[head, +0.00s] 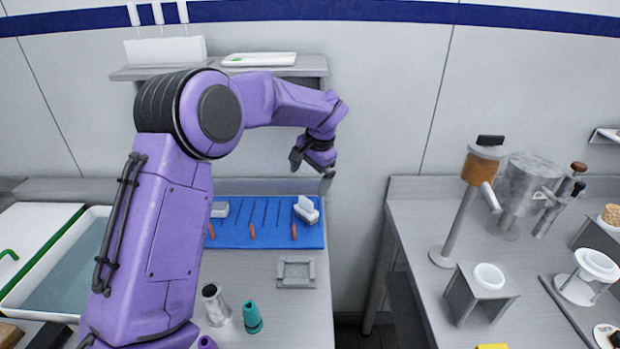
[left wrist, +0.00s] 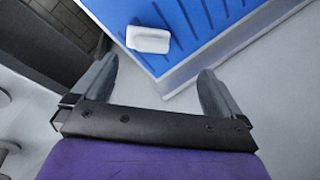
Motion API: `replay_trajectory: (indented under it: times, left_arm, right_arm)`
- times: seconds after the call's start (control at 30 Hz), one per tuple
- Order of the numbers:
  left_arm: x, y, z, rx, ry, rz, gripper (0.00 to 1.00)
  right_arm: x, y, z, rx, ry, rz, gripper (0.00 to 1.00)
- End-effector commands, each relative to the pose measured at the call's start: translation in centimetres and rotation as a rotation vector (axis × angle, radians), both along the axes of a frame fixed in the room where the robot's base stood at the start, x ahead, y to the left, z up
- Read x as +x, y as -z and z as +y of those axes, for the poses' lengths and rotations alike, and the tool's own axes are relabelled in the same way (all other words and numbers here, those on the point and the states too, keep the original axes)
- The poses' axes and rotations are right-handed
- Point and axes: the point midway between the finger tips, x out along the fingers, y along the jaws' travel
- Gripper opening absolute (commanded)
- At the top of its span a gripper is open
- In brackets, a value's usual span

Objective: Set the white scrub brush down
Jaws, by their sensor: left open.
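The white scrub brush (head: 307,209) rests on the right end of a blue ribbed mat (head: 270,236) on the left counter. In the left wrist view the brush (left wrist: 148,39) lies near the mat's corner, ahead of the fingers and apart from them. My left gripper (head: 312,172) is above the back right of the mat, a little above and behind the brush. In the left wrist view its two fingers (left wrist: 158,88) are spread wide with nothing between them. My right gripper does not show.
A second pale block (head: 219,209) and several orange-tipped items lie on the mat. A water basin (head: 22,292) is at left. A gap separates the right counter (head: 425,222).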

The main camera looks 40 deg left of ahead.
Motion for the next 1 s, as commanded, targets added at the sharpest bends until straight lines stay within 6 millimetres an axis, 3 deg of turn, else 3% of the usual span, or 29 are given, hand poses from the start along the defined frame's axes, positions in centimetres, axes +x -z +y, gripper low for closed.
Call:
replay_trajectory:
  times: [0.2, 1.0]
  left_arm:
    - [-0.1, -1.5, -0.4, 0.0, 0.0, 0.001, 1.0]
    - [-0.1, -1.5, -0.4, -0.001, 0.001, 0.001, 1.0]
  right_arm:
    - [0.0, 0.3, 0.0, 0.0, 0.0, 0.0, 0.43]
    - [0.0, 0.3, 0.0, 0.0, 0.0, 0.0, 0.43]
